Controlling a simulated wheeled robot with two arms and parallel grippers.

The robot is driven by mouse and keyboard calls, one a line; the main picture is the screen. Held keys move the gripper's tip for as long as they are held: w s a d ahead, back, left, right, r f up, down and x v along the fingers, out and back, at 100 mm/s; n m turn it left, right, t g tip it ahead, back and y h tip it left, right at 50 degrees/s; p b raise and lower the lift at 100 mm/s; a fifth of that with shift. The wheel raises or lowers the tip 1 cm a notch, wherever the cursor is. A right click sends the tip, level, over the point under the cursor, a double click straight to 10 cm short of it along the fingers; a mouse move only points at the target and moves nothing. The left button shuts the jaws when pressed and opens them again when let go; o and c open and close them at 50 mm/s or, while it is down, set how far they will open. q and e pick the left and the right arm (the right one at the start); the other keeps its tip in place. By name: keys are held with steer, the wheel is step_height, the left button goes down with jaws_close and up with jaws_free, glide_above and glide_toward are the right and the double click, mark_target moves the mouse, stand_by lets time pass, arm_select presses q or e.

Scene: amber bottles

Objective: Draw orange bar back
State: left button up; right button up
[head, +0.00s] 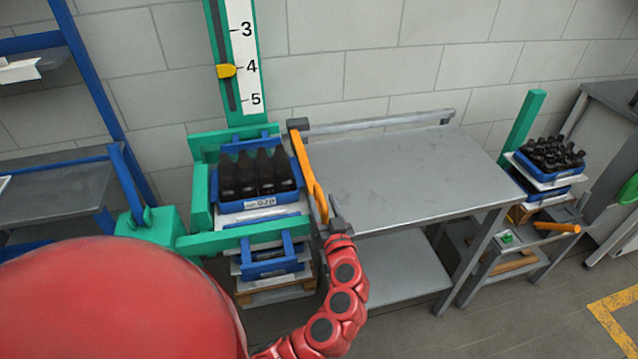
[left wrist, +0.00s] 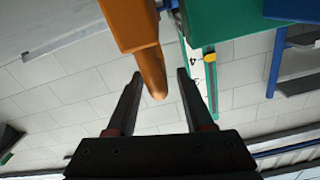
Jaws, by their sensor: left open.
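The orange bar (head: 309,175) runs along the right side of the green frame, beside the crate of dark bottles (head: 258,174). Its far end meets a dark grey bracket (head: 298,124). My left gripper (head: 334,208) is at the bar's near end, open and empty. In the left wrist view the bar (left wrist: 151,70) reaches down in the picture between the two open fingers (left wrist: 160,77). Its rounded tip shows free of them, with a gap to each side. I cannot tell how deep the bar lies between the fingers. My right gripper is not in view.
A green frame (head: 227,241) surrounds the stacked blue crates. A grey metal table (head: 405,170) stands close on the right, its top bare. A numbered scale (head: 243,50) with a yellow pointer (head: 227,71) rises behind. A second bottle stack (head: 550,155) is at the far right.

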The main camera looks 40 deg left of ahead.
mark_target(318, 189)
arm_select(q)
steer(key=shift+p+x, duration=0.65)
steer(key=shift+x, duration=1.65)
steer(key=shift+c, duration=0.2)
jaws_close()
